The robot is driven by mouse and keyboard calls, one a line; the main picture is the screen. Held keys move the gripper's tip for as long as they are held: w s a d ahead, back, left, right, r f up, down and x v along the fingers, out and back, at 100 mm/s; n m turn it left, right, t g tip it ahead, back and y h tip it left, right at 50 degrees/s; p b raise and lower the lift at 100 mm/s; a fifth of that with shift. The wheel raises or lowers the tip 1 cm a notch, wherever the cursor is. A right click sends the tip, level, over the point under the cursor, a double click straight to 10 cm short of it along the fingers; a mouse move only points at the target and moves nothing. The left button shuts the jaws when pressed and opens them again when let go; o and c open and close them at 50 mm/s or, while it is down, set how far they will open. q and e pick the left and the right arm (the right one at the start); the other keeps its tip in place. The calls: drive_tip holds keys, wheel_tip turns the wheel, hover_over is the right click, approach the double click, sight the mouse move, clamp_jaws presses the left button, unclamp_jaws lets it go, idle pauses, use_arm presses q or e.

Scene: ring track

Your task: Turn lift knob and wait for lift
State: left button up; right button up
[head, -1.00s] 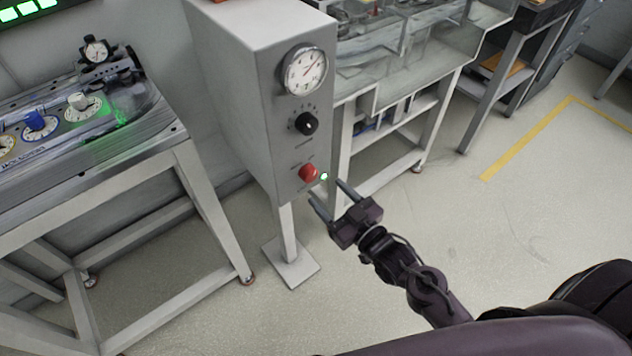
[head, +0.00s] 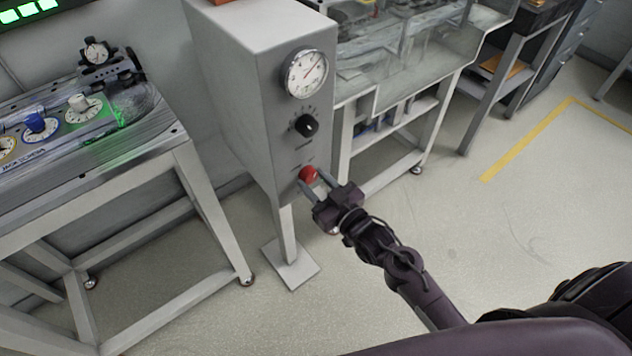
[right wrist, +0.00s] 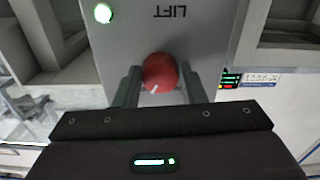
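The red lift knob (head: 308,173) is on the lower front of a grey control box (head: 292,150) on a post. In the right wrist view the round red knob (right wrist: 160,72) has a short white mark and sits below the upside-down word LIFT. My right gripper (head: 313,179) is at the knob, one finger on each side of it. In the right wrist view the fingers (right wrist: 160,86) are apart with the knob between them; they look open, with no clear contact. A green lamp (right wrist: 103,13) glows on the panel. My left gripper is not in view.
Above the red knob are a black knob (head: 306,126) and a round dial gauge (head: 305,73). A metal bench (head: 185,165) with several small dials stands at left. A clear-walled tank (head: 430,60) on a frame stands behind. The floor at right is open.

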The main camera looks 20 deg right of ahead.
drive_tip(key=shift+c, duration=0.7)
